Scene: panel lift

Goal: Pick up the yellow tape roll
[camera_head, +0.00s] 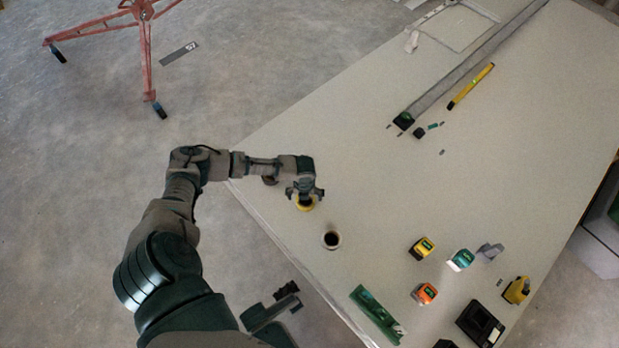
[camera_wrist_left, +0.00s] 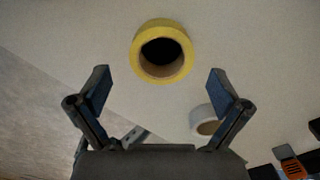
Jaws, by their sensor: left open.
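The yellow tape roll (camera_wrist_left: 176,73) lies flat on the panel, its hollow core facing up at my left wrist camera. In the head view the yellow tape roll (camera_head: 305,204) shows only in part, below my left gripper (camera_head: 304,191), which hides the rest. In the left wrist view my left gripper (camera_wrist_left: 160,95) is open, with its fingers spread wide to either side. The roll appears between and beyond the fingertips, and no finger touches it in that view.
Several tape measures, such as an orange one (camera_head: 424,293), and a green tool (camera_head: 378,314) lie to the right. A yellow level (camera_head: 470,86) lies farther back. The panel's middle is clear.

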